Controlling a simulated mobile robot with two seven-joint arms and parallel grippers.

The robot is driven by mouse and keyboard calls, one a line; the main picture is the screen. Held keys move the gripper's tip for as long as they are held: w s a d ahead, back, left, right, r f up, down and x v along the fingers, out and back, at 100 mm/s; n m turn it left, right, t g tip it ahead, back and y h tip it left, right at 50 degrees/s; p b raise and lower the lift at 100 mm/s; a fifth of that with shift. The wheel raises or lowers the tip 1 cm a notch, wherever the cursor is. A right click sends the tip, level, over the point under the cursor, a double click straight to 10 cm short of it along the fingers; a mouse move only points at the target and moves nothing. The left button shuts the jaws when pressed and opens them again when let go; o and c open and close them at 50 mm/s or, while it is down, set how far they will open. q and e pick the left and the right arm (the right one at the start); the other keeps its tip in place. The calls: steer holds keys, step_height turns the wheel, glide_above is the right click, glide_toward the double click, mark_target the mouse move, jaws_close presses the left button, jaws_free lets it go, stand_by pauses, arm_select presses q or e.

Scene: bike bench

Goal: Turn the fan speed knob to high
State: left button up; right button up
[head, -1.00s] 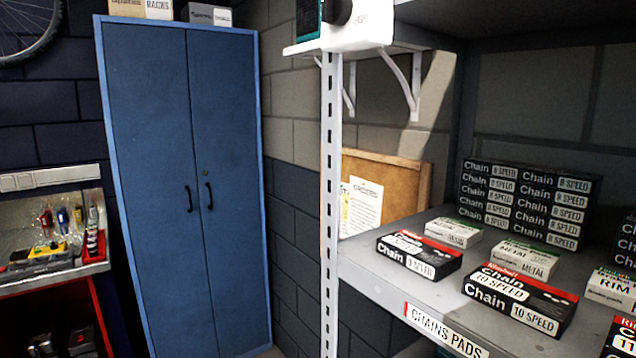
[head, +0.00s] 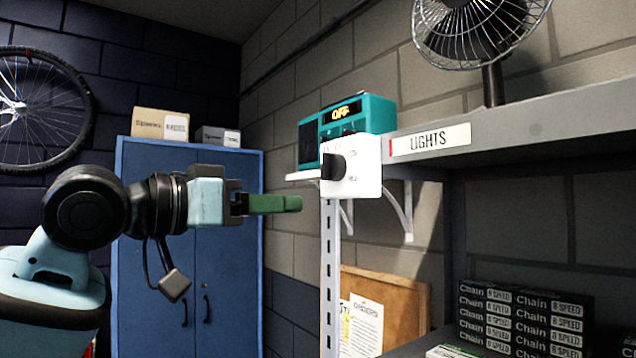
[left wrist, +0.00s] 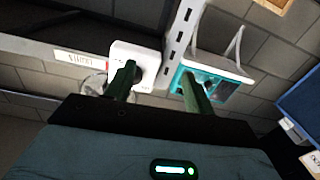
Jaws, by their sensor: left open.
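The fan speed knob (head: 333,165) is black and sits on a white plate (head: 362,172) at the shelf's left end. Small markings on the plate are too small to read. The fan (head: 482,30) stands on the shelf above, behind a wire cage. My left gripper (head: 298,203) is left of the plate and slightly below the knob, with green fingers, open and empty, apart from the knob. In the left wrist view its fingers (left wrist: 155,76) are spread. One finger overlaps the white plate (left wrist: 150,58) and hides much of the knob. My right gripper is not in view.
A teal box (head: 375,112) with an "OFF" display stands on a small bracket shelf behind the plate. The grey shelf (head: 540,128) carries a "LIGHTS" label. A blue cabinet (head: 190,260) stands behind my left arm. Chain boxes (head: 520,310) are lower right.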

mark_target(322, 169)
arm_select(q)
steer(key=s+r+m, duration=0.1)
steer(key=s+r, duration=0.3)
steer(key=r, duration=0.1)
steer(key=shift+s+x, duration=0.2)
steer(key=shift+x, duration=3.85)
steer(key=shift+d, duration=0.1)
steer(key=shift+f, duration=0.1)
steer(key=c, duration=1)
steer(key=shift+o, duration=0.2)
